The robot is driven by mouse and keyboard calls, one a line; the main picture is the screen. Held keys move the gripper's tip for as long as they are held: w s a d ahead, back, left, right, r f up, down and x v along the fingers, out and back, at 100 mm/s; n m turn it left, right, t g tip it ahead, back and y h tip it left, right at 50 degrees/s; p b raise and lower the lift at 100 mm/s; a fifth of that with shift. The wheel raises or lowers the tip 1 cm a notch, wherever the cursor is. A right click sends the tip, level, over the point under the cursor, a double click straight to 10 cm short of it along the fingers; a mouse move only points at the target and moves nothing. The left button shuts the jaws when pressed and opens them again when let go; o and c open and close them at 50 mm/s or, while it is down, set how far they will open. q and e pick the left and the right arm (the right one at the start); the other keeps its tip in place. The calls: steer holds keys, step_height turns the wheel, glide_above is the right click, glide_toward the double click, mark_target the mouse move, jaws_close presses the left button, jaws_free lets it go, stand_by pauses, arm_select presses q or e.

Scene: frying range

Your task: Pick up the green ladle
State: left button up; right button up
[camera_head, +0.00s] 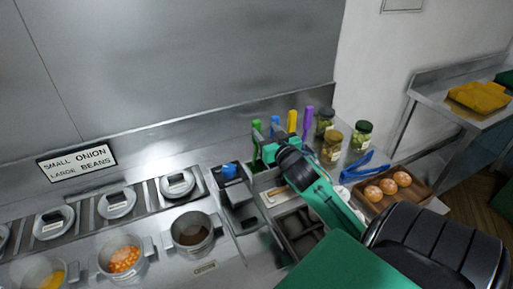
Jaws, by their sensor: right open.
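The green ladle (257,130) shows as an upright green handle at the left end of a row of coloured handles behind the counter inserts. Its lower end is hidden in its holder. My right gripper (268,152), at the end of the green and black arm coming from the lower right, is open beside the green handle. I cannot tell whether the handle is between its fingers. My left gripper is not in view.
Blue (275,121), yellow (292,120) and purple (308,121) handles stand close to the right. Jars (332,146), blue tongs (364,168) and a brown tray (414,192) of round orange items lie further right. Pots (191,231) and lids (177,184) fill the left.

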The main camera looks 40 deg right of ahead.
mark_target(258, 126)
steer(key=shift+w+r, duration=0.1)
steer(key=shift+w, duration=0.25)
steer(key=x, duration=0.1)
steer(key=p+x, duration=0.1)
steer(key=x, duration=0.1)
steer(key=p+x, duration=0.1)
steer(key=shift+w+a+f, duration=0.25)
steer(key=shift+f, duration=0.05)
steer(key=shift+w+d+f, duration=0.1)
steer(key=shift+w, duration=0.15)
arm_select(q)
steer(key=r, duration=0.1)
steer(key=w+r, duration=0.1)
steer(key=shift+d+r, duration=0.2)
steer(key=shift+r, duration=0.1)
arm_select(e)
steer(key=c, duration=1.1)
